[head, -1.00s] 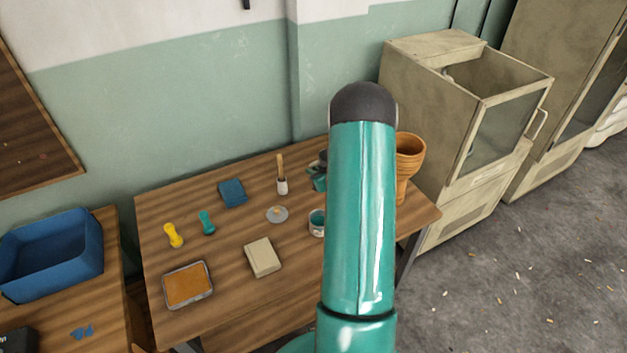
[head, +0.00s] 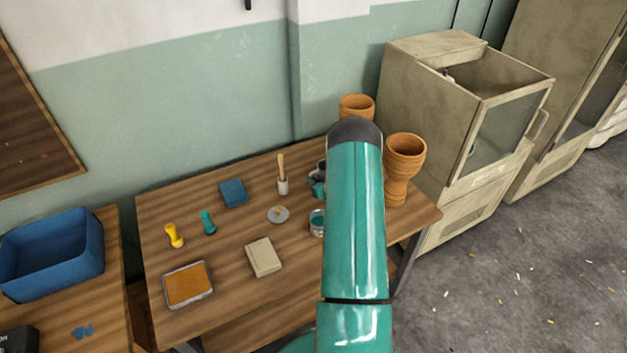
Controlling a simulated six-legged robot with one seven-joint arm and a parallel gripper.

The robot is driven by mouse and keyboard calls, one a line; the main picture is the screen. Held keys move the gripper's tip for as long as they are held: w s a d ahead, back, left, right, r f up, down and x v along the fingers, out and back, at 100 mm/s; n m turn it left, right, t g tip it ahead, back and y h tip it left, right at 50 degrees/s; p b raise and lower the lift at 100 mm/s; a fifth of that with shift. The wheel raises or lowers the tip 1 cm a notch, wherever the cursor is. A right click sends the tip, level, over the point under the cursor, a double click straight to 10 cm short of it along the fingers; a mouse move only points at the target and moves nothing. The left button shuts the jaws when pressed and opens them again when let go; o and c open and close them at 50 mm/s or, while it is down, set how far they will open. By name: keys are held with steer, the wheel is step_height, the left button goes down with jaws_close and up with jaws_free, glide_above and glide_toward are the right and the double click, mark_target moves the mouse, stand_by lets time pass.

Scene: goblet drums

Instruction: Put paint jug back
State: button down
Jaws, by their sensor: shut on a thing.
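My teal arm (head: 354,215) with its dark rounded joint stands upright in front of the table's right part. My gripper does not show clearly; the arm hides what is behind it. Just left of the arm is a small teal and dark shape (head: 318,188); I cannot tell whether it is a jug or part of my wrist. Below it, a small open tin with teal paint (head: 317,222) sits on the wooden table (head: 222,268), its right edge close to the arm. I cannot make out for certain which thing is the paint jug.
Two clay goblet drums, one behind my arm (head: 357,105) and one right of it (head: 404,165), stand at the table's right. A brush pot (head: 283,185), grey dish (head: 277,214), beige block (head: 263,257), orange tray (head: 188,285) and blue block (head: 233,193) lie left. Cabinets (head: 470,120) stand right.

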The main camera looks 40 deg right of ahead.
steer(key=shift+f, duration=0.15)
steer(key=c, duration=1.5)
jaws_free()
